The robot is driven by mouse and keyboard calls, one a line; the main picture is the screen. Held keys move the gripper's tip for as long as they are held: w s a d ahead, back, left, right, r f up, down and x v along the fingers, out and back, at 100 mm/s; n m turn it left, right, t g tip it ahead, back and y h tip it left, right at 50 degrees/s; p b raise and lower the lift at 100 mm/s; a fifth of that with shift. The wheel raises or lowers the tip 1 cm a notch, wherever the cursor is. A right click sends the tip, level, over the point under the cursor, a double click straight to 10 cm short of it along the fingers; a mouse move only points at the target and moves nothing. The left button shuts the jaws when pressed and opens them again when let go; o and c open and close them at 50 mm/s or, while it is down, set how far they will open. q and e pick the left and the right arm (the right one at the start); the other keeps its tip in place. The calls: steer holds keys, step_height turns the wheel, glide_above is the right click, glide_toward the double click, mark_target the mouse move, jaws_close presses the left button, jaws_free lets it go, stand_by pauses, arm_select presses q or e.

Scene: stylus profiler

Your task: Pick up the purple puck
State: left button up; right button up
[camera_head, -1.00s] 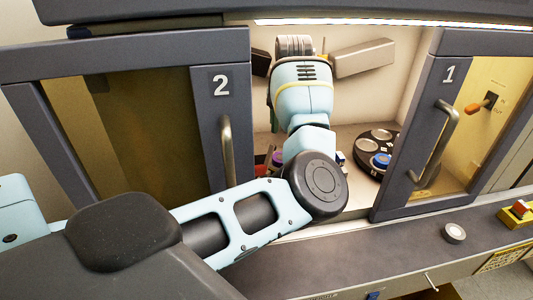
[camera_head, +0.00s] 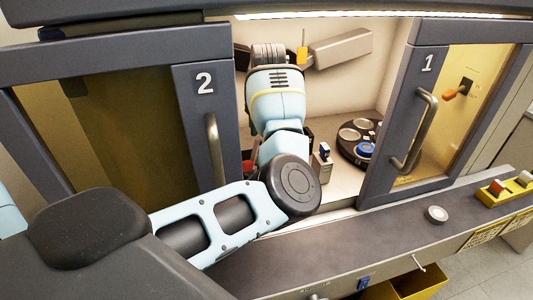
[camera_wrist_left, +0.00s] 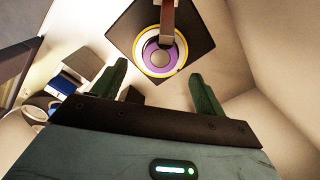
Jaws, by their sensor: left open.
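The purple puck (camera_wrist_left: 160,56) shows in the left wrist view as a purple disc with a pale centre, inside a yellow ring on a dark square plate (camera_wrist_left: 190,30). A brown bar (camera_wrist_left: 167,18) crosses over its upper part. My left gripper (camera_wrist_left: 158,70) is open and empty, its two green fingers pointing toward the puck, which appears beyond and between the tips. I cannot tell the remaining gap. In the head view my left arm reaches into the chamber and hides the puck and the fingers. My right gripper is not in view.
A dark carousel (camera_head: 350,154) with round pads and a blue puck (camera_head: 366,149) stands right of my arm. A small blue-topped block (camera_head: 324,151) is beside it. Doors 2 (camera_head: 205,130) and 1 (camera_head: 425,120) flank the opening.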

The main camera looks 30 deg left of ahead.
arm_select(q)
steer(key=shift+s+f+p, duration=0.1)
steer(key=shift+f+p, duration=0.3)
steer(key=shift+f, duration=1.85)
steer(key=c, duration=1.1)
steer(key=shift+o, duration=0.2)
step_height(320, 180, up, 10)
steer(key=b, duration=0.1)
steer(key=o, duration=0.3)
steer(key=c, duration=0.7)
